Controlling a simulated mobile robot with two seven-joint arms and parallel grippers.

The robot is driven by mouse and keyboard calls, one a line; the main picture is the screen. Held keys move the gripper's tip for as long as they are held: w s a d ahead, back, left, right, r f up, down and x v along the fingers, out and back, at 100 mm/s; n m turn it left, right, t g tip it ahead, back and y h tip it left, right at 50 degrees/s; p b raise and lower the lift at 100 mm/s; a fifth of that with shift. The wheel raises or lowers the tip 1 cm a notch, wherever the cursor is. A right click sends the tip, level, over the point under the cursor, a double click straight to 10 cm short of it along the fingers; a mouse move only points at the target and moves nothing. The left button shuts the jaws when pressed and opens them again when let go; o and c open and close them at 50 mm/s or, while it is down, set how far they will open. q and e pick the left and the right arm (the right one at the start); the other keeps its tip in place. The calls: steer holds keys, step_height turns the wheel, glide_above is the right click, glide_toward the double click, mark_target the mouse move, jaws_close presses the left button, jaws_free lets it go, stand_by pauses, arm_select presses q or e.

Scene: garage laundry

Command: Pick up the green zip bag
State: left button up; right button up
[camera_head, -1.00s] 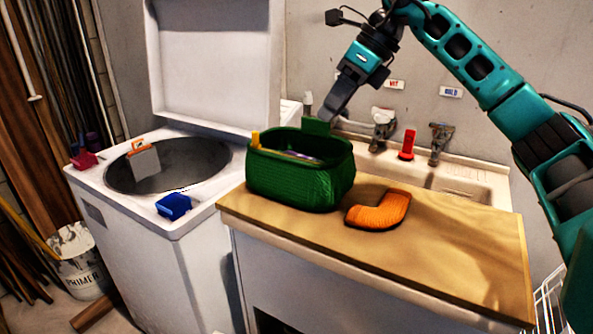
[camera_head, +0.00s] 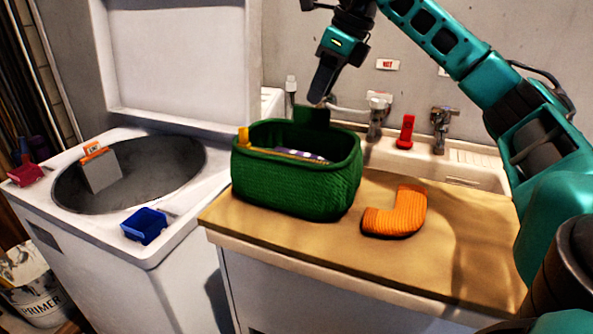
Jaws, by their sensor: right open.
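The green zip bag (camera_head: 297,190) stands upright on the wooden counter, its top open. It has textured sides, a yellow tab at its left rim and a raised green flap at its back rim. Something pale and purplish shows inside; I cannot tell what. My right gripper (camera_head: 319,98) points down just above the back flap. It is open and seen from the side, with nothing visible held. I cannot tell whether its fingertips touch the flap. My left gripper is out of view.
An orange bent object (camera_head: 397,212) lies right of the bag on the counter (camera_head: 455,250). Behind are a sink with taps (camera_head: 440,125) and a red item (camera_head: 405,132). Left stands an open-lidded washer (camera_head: 180,240) with a blue tray (camera_head: 144,226) on its edge.

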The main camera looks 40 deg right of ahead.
mark_target(312, 110)
steer(key=b+x, duration=0.1)
steer(key=x, duration=0.4)
steer(key=shift+w+d+f, duration=0.1)
steer(key=shift+w+f, duration=0.1)
steer(key=shift+f, duration=0.15)
jaws_close()
stand_by(0.4)
